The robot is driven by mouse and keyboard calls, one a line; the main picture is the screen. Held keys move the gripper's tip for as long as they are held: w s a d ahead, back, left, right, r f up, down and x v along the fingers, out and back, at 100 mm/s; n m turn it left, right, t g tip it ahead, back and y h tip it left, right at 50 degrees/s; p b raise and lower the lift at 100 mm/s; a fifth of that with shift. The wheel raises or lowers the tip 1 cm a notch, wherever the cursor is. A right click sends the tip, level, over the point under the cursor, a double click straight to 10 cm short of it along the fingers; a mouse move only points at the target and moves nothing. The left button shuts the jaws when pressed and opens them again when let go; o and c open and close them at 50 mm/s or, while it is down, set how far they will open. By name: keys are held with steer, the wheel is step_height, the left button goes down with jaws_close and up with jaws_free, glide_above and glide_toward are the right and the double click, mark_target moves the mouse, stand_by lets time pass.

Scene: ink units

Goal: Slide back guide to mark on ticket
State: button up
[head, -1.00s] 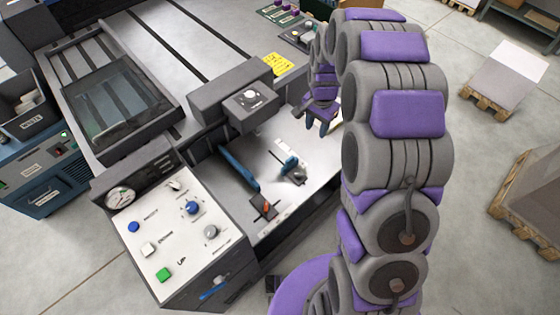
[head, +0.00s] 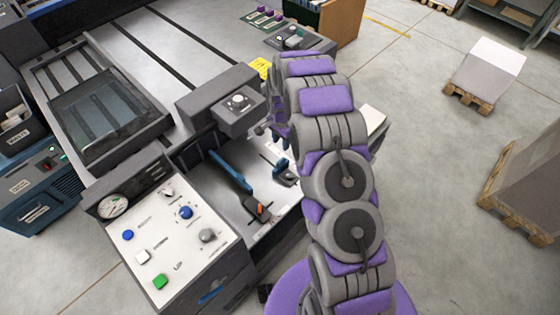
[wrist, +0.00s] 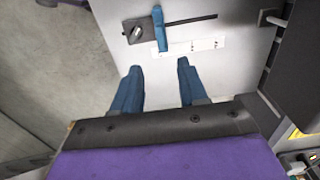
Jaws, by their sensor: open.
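A small blue guide (head: 281,163) with a dark clamp sits on the grey metal table. In the wrist view, the blue guide (wrist: 160,30) stands beside a dark clamp with a knob (wrist: 136,33), at a straight slot and a white scale strip (wrist: 203,45). I cannot tell from a label that it is the back guide. My gripper (wrist: 159,66) is open and empty, its blue fingertips apart just short of the guide. In the head view my gripper (head: 277,125) is partly hidden by my arm. A yellow ticket (head: 260,68) lies behind; its writing is unreadable.
A long blue bar (head: 231,172) and a dark clamp with an orange lever (head: 257,208) are left of the guide. A dark box with a knob (head: 238,107) overhangs the table. A control panel (head: 165,235) stands front left. Open floor lies to the right.

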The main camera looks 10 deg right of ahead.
mark_target(281, 160)
step_height(281, 160, down, 14)
steer(key=shift+a+r+b, duration=0.1)
steer(key=shift+r+b, duration=0.1)
steer(key=shift+b, duration=0.55)
jaws_close()
